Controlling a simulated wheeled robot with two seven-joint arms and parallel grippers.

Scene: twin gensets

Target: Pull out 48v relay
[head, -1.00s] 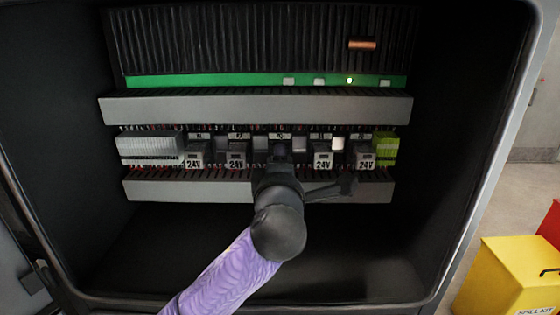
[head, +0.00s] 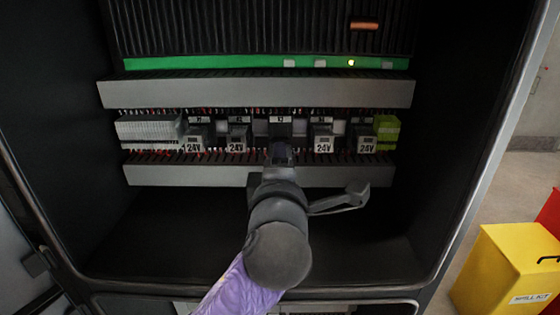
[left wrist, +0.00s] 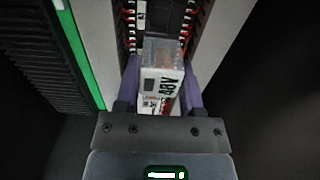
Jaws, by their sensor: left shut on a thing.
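The 48V relay (left wrist: 160,85) is a pale block with a clear end and a "48V" label in the left wrist view. My left gripper (left wrist: 160,92) is shut on it, with a purple finger on each side. In the head view my left gripper (head: 281,152) is in front of the middle of the relay row and hides the relay. The middle socket (head: 280,128) shows dark above the fingers, and the relay appears to be out of it. My right gripper is not in view.
Several 24V relays (head: 236,143) sit on both sides of the middle socket. Grey ducts (head: 260,94) run above and below the row. The cabinet walls (head: 455,110) enclose it. A yellow spill kit box (head: 505,270) stands outside at the right.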

